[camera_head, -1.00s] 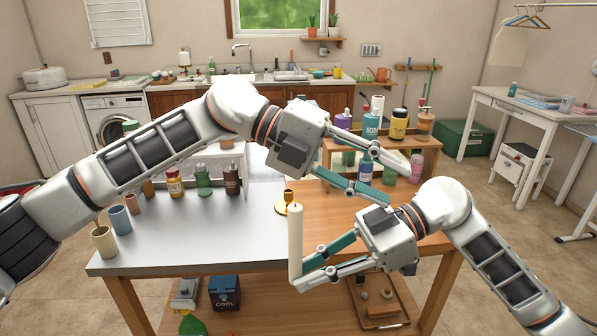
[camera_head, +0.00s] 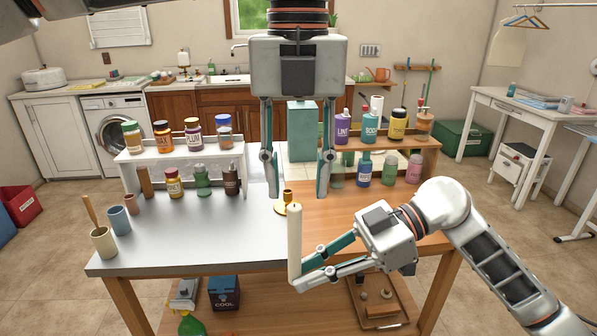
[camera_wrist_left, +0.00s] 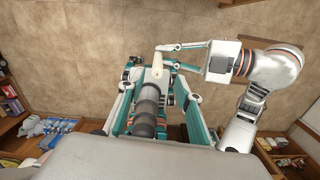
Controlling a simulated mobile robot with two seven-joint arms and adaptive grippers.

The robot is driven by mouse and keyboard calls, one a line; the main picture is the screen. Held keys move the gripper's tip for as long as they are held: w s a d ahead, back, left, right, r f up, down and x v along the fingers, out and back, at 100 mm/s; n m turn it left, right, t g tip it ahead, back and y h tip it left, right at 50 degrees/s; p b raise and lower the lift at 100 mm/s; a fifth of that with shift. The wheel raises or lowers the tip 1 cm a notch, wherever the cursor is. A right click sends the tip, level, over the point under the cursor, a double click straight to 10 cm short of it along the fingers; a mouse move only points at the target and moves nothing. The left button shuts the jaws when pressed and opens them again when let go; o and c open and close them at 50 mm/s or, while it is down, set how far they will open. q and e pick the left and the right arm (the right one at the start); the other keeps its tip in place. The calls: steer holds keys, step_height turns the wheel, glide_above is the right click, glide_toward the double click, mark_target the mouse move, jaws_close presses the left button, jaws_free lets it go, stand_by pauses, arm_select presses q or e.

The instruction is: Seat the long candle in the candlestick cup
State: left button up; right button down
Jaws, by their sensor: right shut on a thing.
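The long cream candle (camera_head: 295,245) is upright, held near its lower end by my right gripper (camera_head: 299,280), which is shut on it at the table's front edge. The brass candlestick (camera_head: 288,200) stands on the table just behind the candle in the head view; the candle's top overlaps part of its base. My left gripper (camera_head: 297,192) is open and empty, fingers pointing down, above and around the candlestick's place in the picture; its exact height is unclear. The candle also shows in the left wrist view (camera_wrist_left: 157,66), with my right gripper (camera_wrist_left: 160,48) beside it.
A white shelf (camera_head: 140,157) with several jars stands at the left. A wooden rack (camera_head: 425,155) with several bottles stands at the right. Cups (camera_head: 104,241) stand at the left edge. The table (camera_head: 200,240) is clear in front of the white shelf.

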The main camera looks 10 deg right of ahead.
mark_target(297, 244)
arm_select(q)
step_height(297, 244, down, 12)
steer(key=shift+r, duration=0.1)
stand_by(0.5)
jaws_close()
arm_select(e)
steer(key=c, duration=1.9)
jaws_free()
steer(key=shift+d, duration=0.1)
